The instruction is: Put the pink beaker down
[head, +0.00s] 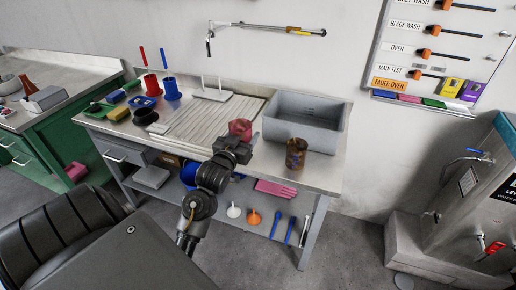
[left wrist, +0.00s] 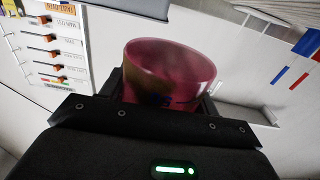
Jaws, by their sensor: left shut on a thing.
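The pink beaker (head: 240,128) is in my left gripper (head: 236,144), over the right part of the workbench beside the grey basin. In the left wrist view the beaker (left wrist: 170,75) sits between the two dark fingers, its open rim toward the top of the picture. My left gripper (left wrist: 163,100) is shut on it. The gripper hides the beaker's lower part in the head view, so I cannot tell whether its base touches the surface. My right gripper is not in view.
A grey basin (head: 323,134) stands right of the beaker, and a brown jar (head: 296,154) in front of it. The ridged drainboard (head: 190,122) to the left is largely bare. Blue (head: 171,89) and red (head: 152,84) containers stand farther left. A wall tap (head: 260,27) hangs above.

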